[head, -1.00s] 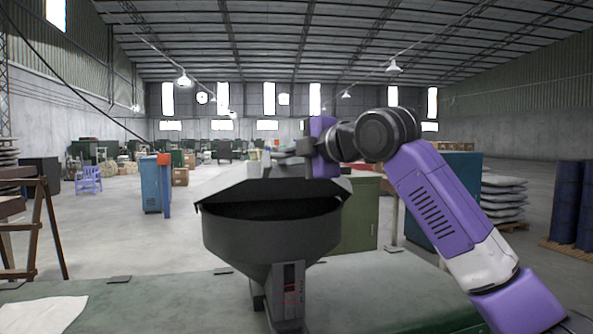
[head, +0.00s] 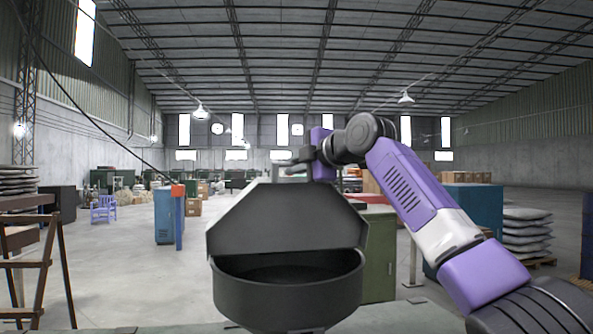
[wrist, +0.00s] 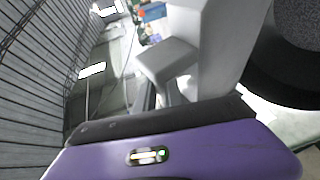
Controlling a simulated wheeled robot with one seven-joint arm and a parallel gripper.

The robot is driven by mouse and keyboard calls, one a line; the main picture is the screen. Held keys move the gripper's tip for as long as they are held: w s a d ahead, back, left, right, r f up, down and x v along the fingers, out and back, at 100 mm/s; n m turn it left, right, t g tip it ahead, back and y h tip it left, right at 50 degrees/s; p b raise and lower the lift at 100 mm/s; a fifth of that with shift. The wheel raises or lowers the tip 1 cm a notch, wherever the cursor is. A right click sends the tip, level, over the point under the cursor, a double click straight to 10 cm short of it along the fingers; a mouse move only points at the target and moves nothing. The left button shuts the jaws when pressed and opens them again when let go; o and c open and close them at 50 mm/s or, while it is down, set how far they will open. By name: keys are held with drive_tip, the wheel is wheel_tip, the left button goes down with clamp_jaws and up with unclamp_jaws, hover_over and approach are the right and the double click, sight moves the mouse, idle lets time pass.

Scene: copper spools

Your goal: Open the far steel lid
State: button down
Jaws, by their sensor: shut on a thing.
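The dark steel lid (head: 283,222) stands tilted up from the round dark hopper (head: 285,298) in the head view. Its broad face is toward me, and the hopper's mouth shows open below it. My gripper (head: 292,164) is at the lid's top edge, shut on it. The exact grip is small and partly hidden in the head view. In the wrist view my grey fingers (wrist: 172,62) fill the upper middle, and the held edge is not clear.
A green cabinet (head: 379,255) stands just behind the hopper to the right. A blue cabinet (head: 166,215) is further back left. A wooden rack (head: 30,240) is at the left edge, and stacked sacks (head: 527,235) are at the right. Open floor lies between.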

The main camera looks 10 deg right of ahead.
drive_tip(key=shift+w+r, duration=0.25)
drive_tip(key=shift+w, duration=0.45)
drive_tip(key=shift+w+r, duration=0.2)
drive_tip(key=shift+w, duration=0.45)
drive_tip(key=c, duration=1.5)
unclamp_jaws()
drive_tip(key=shift+o, duration=0.2)
drive_tip(key=shift+d, duration=0.1)
drive_tip(key=shift+s+d+f+b, duration=0.1)
drive_tip(key=shift+s+b, duration=0.2)
drive_tip(key=shift+b, duration=0.2)
drive_tip(key=b+v, duration=0.4)
drive_tip(key=v, duration=0.3)
